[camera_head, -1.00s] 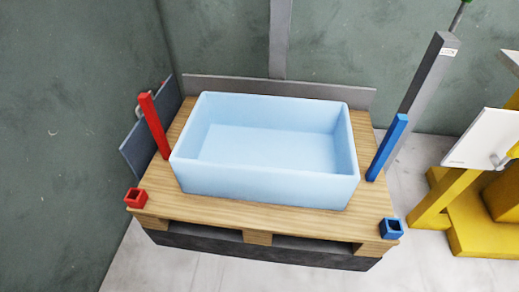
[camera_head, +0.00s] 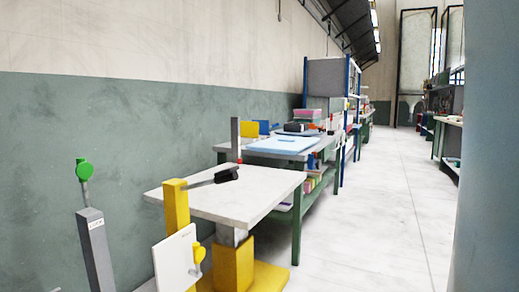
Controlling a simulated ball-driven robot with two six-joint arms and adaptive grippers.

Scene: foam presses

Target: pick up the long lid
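A flat light blue panel (camera_head: 283,145), which looks like the long lid, lies on a grey workbench (camera_head: 262,153) in the middle distance. It is small in the view, so its exact shape and edges are hard to tell. Neither of my grippers shows in the head view.
A nearer white-topped table (camera_head: 240,192) on a yellow stand (camera_head: 232,262) is between me and the workbench. A grey post (camera_head: 96,250) with a green knob stands at the left. An open pale floor aisle (camera_head: 385,215) runs to the right. A grey-blue surface (camera_head: 492,150) fills the right edge.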

